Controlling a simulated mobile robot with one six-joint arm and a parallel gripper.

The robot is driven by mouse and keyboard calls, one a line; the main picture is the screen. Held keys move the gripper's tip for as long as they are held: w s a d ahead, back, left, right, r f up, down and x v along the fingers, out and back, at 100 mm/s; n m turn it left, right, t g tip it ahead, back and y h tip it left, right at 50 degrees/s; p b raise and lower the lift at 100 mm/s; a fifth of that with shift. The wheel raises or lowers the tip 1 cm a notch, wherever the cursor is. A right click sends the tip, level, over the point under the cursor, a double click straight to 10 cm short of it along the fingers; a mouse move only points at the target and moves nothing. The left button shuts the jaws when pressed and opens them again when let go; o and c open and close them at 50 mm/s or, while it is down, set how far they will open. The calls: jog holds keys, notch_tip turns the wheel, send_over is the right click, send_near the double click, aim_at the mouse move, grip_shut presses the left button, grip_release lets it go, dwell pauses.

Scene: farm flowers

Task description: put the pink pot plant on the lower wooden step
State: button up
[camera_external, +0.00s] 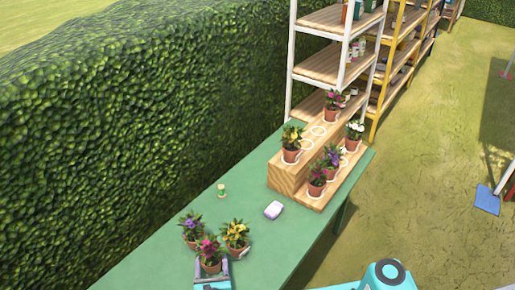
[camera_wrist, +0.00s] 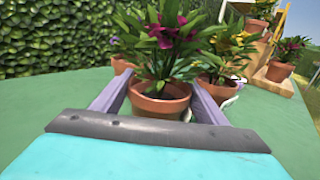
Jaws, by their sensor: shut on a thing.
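My gripper (camera_external: 211,272) is at the near end of the green table, and its fingers also show in the wrist view (camera_wrist: 160,103). It is shut on a potted plant with dark pink flowers (camera_external: 207,248), whose terracotta pot (camera_wrist: 160,101) sits between the fingers. I cannot tell whether the pot touches the table. The wooden steps (camera_external: 286,181) stand at the far end of the table. On the lower step (camera_external: 344,184) are a dark pink plant (camera_external: 317,180), a purple plant (camera_external: 331,160) and a white plant (camera_external: 354,132).
A purple plant (camera_external: 191,227) and a yellow plant (camera_external: 236,233) stand close beside the held one. The upper step holds a yellow plant (camera_external: 291,141) and a pink one (camera_external: 332,105).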

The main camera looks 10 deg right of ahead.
aim_at(210, 252)
jog(key=shift+r, duration=0.15)
jog(key=shift+r, duration=0.8)
notch_tip(210, 252, up, 2)
jog(key=shift+r, duration=0.1)
jog(key=s+d+p, duration=0.4)
jog(key=d+p, duration=0.3)
jog(key=p, duration=0.2)
jog(key=shift+s+r+p, duration=0.15)
jog(key=shift+r+p, duration=0.2)
jog(key=shift+p, duration=0.05)
jog(key=shift+s+d+p, duration=0.2)
jog(key=shift+d+p, duration=0.15)
jog(key=shift+p, duration=0.9)
jog(key=shift+d+p, duration=0.1)
jog(key=shift+p, duration=0.3)
